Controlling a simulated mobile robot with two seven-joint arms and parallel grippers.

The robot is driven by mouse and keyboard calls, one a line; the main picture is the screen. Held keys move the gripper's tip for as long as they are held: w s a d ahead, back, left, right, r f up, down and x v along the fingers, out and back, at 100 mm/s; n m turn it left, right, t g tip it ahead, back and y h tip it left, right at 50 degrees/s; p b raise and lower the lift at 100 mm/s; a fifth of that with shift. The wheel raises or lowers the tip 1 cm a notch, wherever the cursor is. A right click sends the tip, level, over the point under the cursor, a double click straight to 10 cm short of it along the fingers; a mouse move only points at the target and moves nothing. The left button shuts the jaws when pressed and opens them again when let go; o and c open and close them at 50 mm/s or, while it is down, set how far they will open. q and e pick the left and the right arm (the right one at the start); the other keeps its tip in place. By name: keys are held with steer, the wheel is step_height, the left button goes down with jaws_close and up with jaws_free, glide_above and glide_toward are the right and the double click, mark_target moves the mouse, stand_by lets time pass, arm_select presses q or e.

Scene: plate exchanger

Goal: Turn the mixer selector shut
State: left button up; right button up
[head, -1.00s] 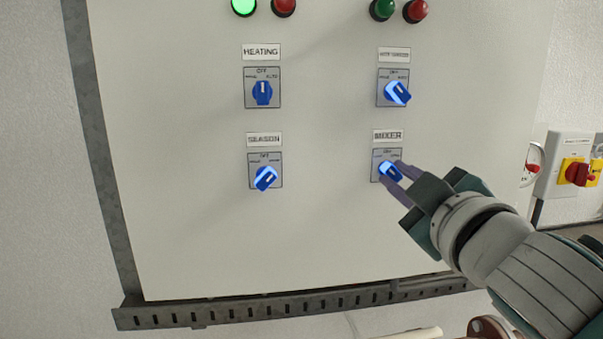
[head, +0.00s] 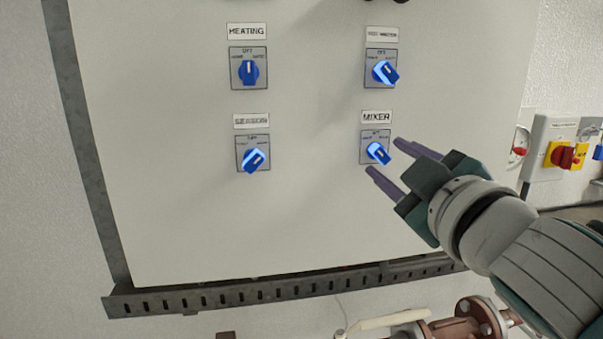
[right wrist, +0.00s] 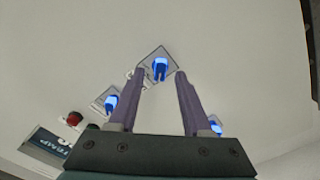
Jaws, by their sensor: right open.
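The mixer selector (head: 378,153) is a blue knob on a grey square plate under the MIXER label (head: 377,117), at the lower right of the panel. Its handle is tilted off upright, its top leaning left, unlike the upright heating knob. My right gripper (head: 385,157) is open and empty, its fingertips just right of and below the knob, apart from it. In the right wrist view a lit blue knob (right wrist: 160,68), apparently the mixer one, shows beyond and between the open fingertips (right wrist: 160,75). My left gripper is not in view.
The heating knob (head: 249,72), season knob (head: 254,160) and hot water knob (head: 385,73) sit on the same white panel (head: 310,215). A slotted metal rail (head: 240,293) runs below. A red-and-yellow switch (head: 565,156) is at the right, with pipework (head: 465,325) below.

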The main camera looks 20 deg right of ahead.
steer(key=b+v, duration=0.3)
steer(key=v, duration=0.5)
steer(key=shift+s, duration=0.2)
steer(key=s+f+m+g+y, duration=0.1)
steer(key=s+f+m+g, duration=0.4)
steer(key=f, duration=0.6)
steer(key=s+a+f+g+y, duration=0.3)
steer(key=s+a+f+g, duration=0.45)
steer(key=s, duration=0.35)
step_height(320, 180, up, 11)
steer(key=g+p, duration=0.1)
steer(key=p, duration=1.1)
steer(key=shift+s+n+y, duration=0.3)
steer(key=shift+s, duration=0.05)
